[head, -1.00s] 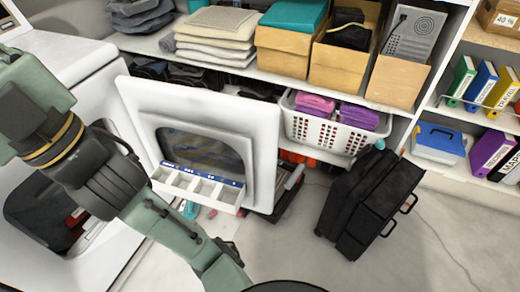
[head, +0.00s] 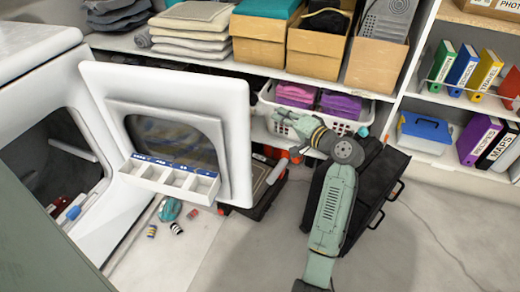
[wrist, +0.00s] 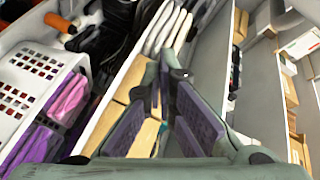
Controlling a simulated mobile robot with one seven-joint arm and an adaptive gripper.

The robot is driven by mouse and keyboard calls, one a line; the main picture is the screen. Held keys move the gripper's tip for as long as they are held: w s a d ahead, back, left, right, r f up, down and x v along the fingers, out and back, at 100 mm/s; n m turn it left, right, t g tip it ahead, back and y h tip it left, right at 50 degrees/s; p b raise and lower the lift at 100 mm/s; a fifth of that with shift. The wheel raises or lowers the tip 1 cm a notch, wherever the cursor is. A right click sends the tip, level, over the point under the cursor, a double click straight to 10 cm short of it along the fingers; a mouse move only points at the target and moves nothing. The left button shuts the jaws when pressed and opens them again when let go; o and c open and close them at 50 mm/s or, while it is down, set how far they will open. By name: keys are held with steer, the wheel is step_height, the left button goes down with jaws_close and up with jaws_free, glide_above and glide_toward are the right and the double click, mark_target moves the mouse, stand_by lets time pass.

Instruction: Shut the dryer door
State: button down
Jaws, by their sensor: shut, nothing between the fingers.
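The dryer (head: 35,82) stands at the left in the head view, with its dark round-cornered opening (head: 62,150) exposed. Its white door (head: 165,86) is swung wide open, with a dark window facing me. A white compartment tray (head: 172,183) with a blue strip shows at the door's lower part. My gripper (head: 279,116) is to the right of the door's free edge, apart from it, in front of the white basket. In the wrist view my gripper (wrist: 165,62) is shut and empty, pointing toward the shelves; the door is not visible there.
A white basket (head: 362,124) with purple cloths sits on the lower shelf. Black cases (head: 375,190) stand on the floor behind my arm. Small items (head: 170,210) lie below the door. Boxes and folded cloths fill the shelf above.

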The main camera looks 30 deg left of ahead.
steer(key=s+d+f+m+g+y+b, duration=0.1)
steer(key=s+d+f+m+g+y, duration=0.1)
steer(key=d+f+g, duration=0.35)
steer(key=s+a+f+t+p, duration=0.1)
steer(key=s+a+p, duration=0.2)
steer(key=a, duration=0.6)
steer(key=shift+s+a+f, duration=0.2)
steer(key=shift+s+f, duration=0.2)
steer(key=shift+s, duration=0.15)
